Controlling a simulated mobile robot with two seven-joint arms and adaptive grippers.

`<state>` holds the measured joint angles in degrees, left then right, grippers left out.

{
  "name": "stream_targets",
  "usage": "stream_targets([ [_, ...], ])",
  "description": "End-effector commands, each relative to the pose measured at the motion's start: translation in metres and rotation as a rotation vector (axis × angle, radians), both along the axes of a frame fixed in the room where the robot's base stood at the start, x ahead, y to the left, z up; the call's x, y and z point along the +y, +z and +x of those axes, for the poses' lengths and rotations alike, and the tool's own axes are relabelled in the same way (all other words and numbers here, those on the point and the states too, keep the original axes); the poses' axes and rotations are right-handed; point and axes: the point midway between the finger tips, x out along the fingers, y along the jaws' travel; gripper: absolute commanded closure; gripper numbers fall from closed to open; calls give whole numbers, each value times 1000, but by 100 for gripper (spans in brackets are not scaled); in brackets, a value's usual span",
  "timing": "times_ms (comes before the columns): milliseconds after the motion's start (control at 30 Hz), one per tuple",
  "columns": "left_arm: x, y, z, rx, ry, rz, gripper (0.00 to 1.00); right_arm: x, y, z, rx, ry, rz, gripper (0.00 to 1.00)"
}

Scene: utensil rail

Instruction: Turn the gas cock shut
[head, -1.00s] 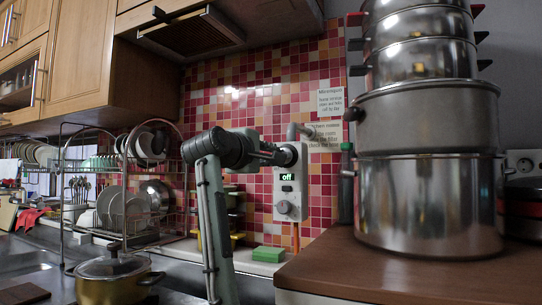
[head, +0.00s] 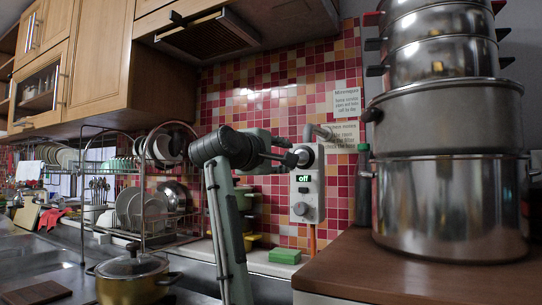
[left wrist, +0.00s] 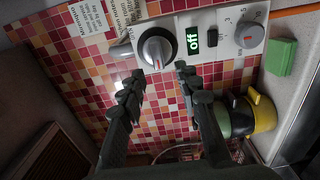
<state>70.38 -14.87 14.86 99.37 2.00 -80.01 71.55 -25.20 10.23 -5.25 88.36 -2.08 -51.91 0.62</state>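A white control panel (head: 306,190) is fixed to the tiled wall, with a display reading "off" (head: 303,178). Its upper round knob (left wrist: 157,48) shows in the left wrist view as a grey knob with a pale grip and a small red mark; a grey pipe (left wrist: 121,50) runs beside it. A lower numbered dial (head: 299,209) also shows in the left wrist view (left wrist: 249,36). My left gripper (left wrist: 160,71) is open in front of the upper knob, fingers apart towards either side, with nothing visible between the tips. In the head view, my left gripper (head: 291,159) partly covers that knob. My right gripper is not in view.
Stacked steel pots (head: 450,205) stand on a brown counter (head: 350,275) at the right. A dark bottle (head: 363,190) is beside them. A green sponge (head: 285,256) lies below the panel. A dish rack (head: 150,235) and gold pot (head: 133,280) are at the left.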

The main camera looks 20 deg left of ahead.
Motion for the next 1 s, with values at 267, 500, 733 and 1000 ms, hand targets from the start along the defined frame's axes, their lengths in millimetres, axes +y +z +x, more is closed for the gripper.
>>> stream_targets([
  [267, 12, 1, -60, -4, 2, -2, 67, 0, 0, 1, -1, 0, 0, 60],
  [500, 18, 0, -91, -1, 1, -1, 67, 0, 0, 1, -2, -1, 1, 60],
  [733, 19, -1, -96, 1, 0, -1, 67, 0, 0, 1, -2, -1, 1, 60],
  [1000, 19, -1, -96, 1, 0, -1, 67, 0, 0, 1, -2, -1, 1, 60],
])
